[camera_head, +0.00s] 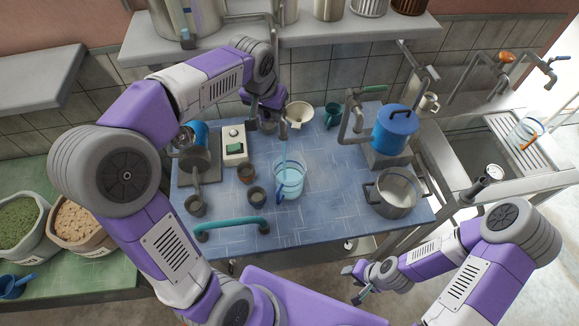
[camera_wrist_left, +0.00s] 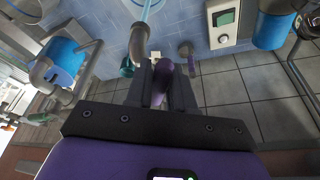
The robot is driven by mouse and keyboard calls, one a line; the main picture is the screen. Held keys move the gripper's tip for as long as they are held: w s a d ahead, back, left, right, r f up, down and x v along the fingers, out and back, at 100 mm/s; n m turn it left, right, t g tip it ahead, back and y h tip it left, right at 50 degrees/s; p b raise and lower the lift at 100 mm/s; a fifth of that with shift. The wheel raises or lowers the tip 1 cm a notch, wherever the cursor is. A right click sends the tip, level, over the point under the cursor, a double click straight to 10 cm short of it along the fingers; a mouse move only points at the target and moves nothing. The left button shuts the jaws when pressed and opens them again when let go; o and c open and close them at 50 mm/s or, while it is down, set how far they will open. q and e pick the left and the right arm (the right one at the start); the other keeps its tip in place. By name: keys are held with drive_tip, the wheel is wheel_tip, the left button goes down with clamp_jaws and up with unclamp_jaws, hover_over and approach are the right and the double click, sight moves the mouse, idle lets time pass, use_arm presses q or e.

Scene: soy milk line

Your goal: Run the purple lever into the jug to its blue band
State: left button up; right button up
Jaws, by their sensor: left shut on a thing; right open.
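The clear jug (camera_head: 290,181) with a blue handle stands upright on the blue tiled worktop, below a grey spout (camera_head: 283,130). A thin pale stream appears to run from the spout into the jug. Its blue band and liquid level are too small to tell apart. In the left wrist view the purple lever (camera_wrist_left: 163,75) sits between the fingers of my left gripper (camera_wrist_left: 166,88), which is shut on it. In the head view my left gripper (camera_head: 267,106) is at the back of the worktop, beside the spout. My right gripper (camera_head: 360,283) is open and empty, low in front of the worktop.
Small dark cups (camera_head: 257,196) stand left of the jug. A teal rail (camera_head: 231,223) lies along the front.

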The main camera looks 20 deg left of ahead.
use_arm(q)
drive_tip(key=shift+f, duration=0.15)
drive_tip(key=shift+a+m+p, duration=0.3)
drive_tip(key=shift+a+m, duration=0.05)
drive_tip(key=shift+m, duration=0.25)
idle(1.2)
drive_tip(key=shift+a+m+h+p, duration=0.25)
drive_tip(key=shift+m+h+p, duration=0.05)
drive_tip(key=shift+m, duration=0.3)
drive_tip(key=shift+a, duration=0.1)
idle(1.4)
drive_tip(key=shift+w+a+m+p, duration=0.1)
drive_tip(key=shift+a+m+p, duration=0.15)
drive_tip(key=shift+m, duration=0.35)
idle(1.4)
